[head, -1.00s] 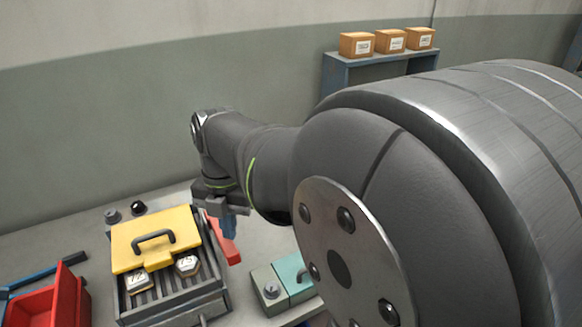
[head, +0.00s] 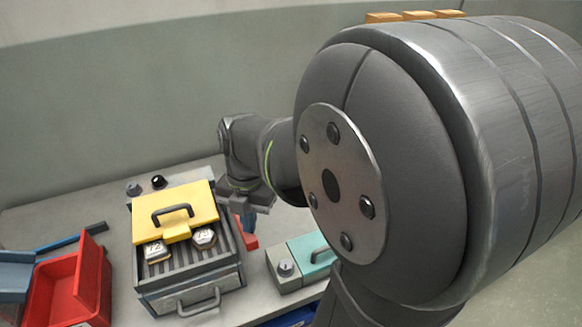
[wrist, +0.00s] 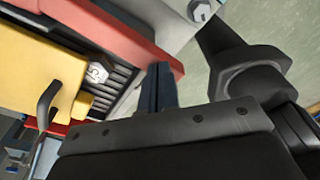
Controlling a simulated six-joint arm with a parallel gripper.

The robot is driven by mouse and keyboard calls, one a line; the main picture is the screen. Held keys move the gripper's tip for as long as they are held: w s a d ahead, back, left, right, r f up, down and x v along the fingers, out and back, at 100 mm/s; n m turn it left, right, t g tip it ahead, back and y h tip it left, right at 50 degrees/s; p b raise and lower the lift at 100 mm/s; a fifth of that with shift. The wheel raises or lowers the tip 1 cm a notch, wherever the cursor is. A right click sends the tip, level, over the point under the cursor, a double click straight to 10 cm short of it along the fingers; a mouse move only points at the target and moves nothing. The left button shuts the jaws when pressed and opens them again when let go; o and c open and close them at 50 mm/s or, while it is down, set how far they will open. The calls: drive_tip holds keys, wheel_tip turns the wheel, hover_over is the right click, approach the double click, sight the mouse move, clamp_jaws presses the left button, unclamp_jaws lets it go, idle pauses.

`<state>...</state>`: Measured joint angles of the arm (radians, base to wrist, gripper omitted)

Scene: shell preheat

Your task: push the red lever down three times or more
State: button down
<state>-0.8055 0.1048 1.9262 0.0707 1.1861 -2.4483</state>
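The red lever (head: 250,242) is at the right side of a grey heater box (head: 190,280) and is partly hidden behind my gripper in the head view. It also shows as a long red bar in the wrist view (wrist: 115,35). My gripper (head: 247,228) is over the lever, with its blue fingers pointing down. In the wrist view its fingers (wrist: 158,85) are close together with nothing between them, and their tips lie at the lever's end. They look to be touching it, but I cannot be sure.
A yellow lid (head: 175,218) with a dark handle covers the back of the box; two labelled pieces (head: 203,238) lie on its slats. A teal-and-grey unit (head: 300,262) stands right of the lever. A red bin (head: 68,290) is at the left. Knobs (head: 158,181) are behind the box.

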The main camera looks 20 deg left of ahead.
drive_tip(key=shift+f, duration=0.65)
drive_tip(key=w, duration=0.1)
drive_tip(key=w+r, duration=0.1)
drive_tip(key=w, duration=0.1)
drive_tip(key=shift+a, duration=0.1)
wheel_tip(320, 180, up, 18)
drive_tip(key=w, duration=0.1)
drive_tip(key=shift+w+f, duration=0.25)
drive_tip(key=shift+w, duration=0.15)
drive_tip(key=shift+a, duration=0.15)
